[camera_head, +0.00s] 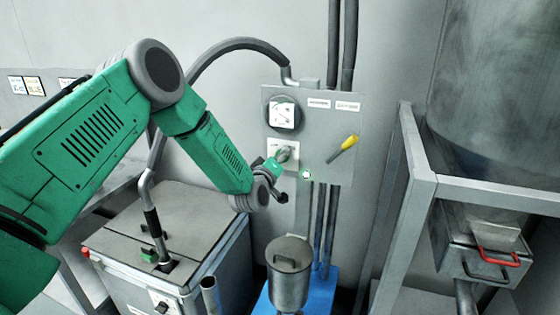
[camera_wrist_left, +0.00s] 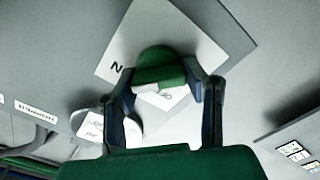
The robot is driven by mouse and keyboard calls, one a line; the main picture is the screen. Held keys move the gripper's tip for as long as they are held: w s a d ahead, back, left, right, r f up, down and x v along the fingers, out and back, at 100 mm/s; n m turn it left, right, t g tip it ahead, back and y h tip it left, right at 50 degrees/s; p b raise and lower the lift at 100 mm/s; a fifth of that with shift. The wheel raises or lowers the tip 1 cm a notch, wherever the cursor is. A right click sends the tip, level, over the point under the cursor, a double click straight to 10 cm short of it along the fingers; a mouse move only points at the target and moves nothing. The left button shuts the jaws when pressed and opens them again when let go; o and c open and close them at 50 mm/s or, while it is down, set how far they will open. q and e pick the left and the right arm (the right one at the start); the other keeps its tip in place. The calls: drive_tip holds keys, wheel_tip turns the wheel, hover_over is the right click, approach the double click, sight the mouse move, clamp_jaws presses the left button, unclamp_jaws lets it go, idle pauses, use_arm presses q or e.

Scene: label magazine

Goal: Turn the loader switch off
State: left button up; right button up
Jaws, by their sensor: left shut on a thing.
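The loader switch is a green knob (camera_wrist_left: 163,66) on a white square plate (camera_wrist_left: 140,35) in the left wrist view. An "N" shows on one side of the plate, and partly hidden lettering shows behind my fingers. In the head view the plate (camera_head: 272,145) is on the grey wall panel, and the knob is largely hidden by my gripper. My left gripper (camera_head: 283,157) is at the plate; in the wrist view its fingers (camera_wrist_left: 166,76) are shut on the knob from both sides. I cannot tell which mark the knob points to. My right gripper is not in view.
A round gauge (camera_head: 283,113) is above the switch and a yellow-handled lever (camera_head: 346,146) to its right. A metal canister (camera_head: 289,272) stands below the panel. A grey machine box (camera_head: 165,222) is at left, and a metal frame (camera_head: 408,190) at right.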

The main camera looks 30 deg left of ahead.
use_arm(q)
wheel_tip(320, 180, down, 2)
drive_tip(key=n+b, duration=1.5)
drive_tip(key=b, duration=0.4)
drive_tip(key=shift+s+f, duration=0.1)
drive_tip(key=shift+f, duration=0.05)
drive_tip(key=shift+n+b, duration=1.1)
drive_tip(key=shift+b, duration=0.25)
drive_tip(key=shift+r, duration=0.2)
drive_tip(key=o, duration=1.2)
drive_tip(key=shift+r, duration=0.25)
drive_tip(key=shift+s+r, duration=0.1)
drive_tip(key=v, duration=1.1)
drive_tip(key=shift+s, duration=0.35)
